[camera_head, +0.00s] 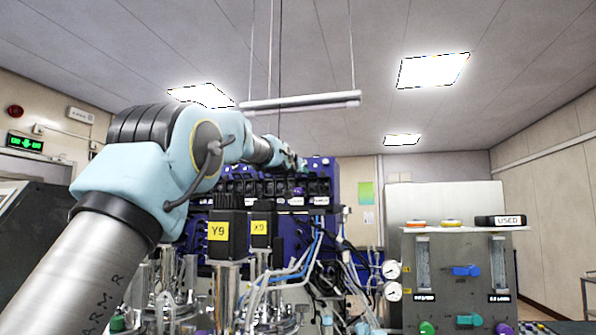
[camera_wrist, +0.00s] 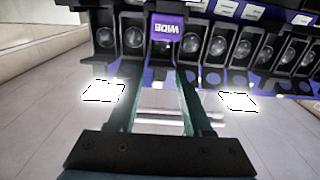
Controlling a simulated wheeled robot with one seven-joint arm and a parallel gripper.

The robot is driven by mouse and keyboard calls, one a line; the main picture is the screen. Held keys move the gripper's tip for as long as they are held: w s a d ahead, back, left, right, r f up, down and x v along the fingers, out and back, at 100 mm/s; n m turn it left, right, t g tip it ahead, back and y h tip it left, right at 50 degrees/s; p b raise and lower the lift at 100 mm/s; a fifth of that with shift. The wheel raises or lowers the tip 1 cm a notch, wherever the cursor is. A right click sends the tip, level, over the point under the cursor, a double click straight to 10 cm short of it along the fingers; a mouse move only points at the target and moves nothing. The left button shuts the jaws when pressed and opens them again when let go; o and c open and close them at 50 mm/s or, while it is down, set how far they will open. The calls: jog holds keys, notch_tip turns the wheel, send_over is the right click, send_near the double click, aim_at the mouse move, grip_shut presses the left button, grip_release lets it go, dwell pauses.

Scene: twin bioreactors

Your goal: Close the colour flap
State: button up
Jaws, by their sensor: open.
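A purple flap (camera_wrist: 167,27) with white lettering, upside down in the wrist view, stands out in a row of black pump heads. It lies just beyond and between my fingertips, and I cannot tell whether they touch it. I cannot tell for sure how far the flap is open. A small purple patch (camera_head: 297,191) shows in the row in the head view. My gripper (camera_wrist: 158,80) is open, with two dark green fingers apart and nothing seen between them. In the head view my gripper (camera_head: 301,165) is small, at the top of the blue cabinet.
Black pump heads (camera_wrist: 217,46) sit close on both sides of the flap on the blue cabinet (camera_head: 322,170). Below are black motor boxes (camera_head: 227,236), steel vessels and many tubes. A grey gas panel (camera_head: 450,262) stands right. A lamp (camera_head: 300,102) hangs overhead.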

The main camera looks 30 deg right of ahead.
jog(key=shift+c, duration=0.3)
grip_shut()
jog(key=shift+f+b, duration=0.15)
jog(key=shift+b, duration=0.2)
jog(key=shift+f+t+h+b, duration=0.25)
jog(key=shift+t+h+b, duration=0.05)
jog(key=shift+b, duration=1.6)
jog(key=shift+s+r+t+h, duration=0.1)
jog(key=shift+r+t+h, duration=0.1)
jog(key=shift+t+h, duration=0.1)
